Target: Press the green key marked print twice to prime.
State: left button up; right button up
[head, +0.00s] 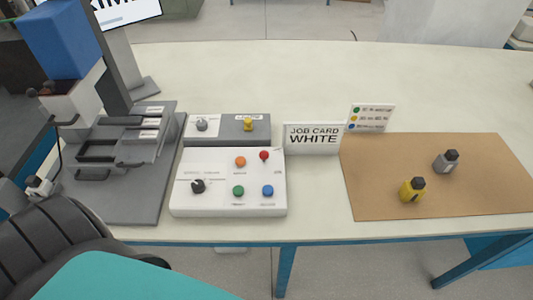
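The green key (238,190) is a round button on the sloped face of a white control box (220,208). It sits in the lower row, between a black knob (198,186) and a blue button (267,190). An orange button (240,161) and a red button (264,155) are above. The small markings by the buttons are too small to read. Neither of my grippers is in the head view, and nothing is seen touching the green key.
A grey machine with a blue head (60,38) stands left of the box. Behind the box is a grey unit with a yellow knob (248,124). A sign (312,138) reads "JOB CARD WHITE". A brown mat (380,185) holds a yellow bottle (412,189) and a grey bottle (446,161).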

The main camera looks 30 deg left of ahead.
aim_at(238, 191)
jog(key=j+u, duration=0.15)
jog(key=u, duration=0.9)
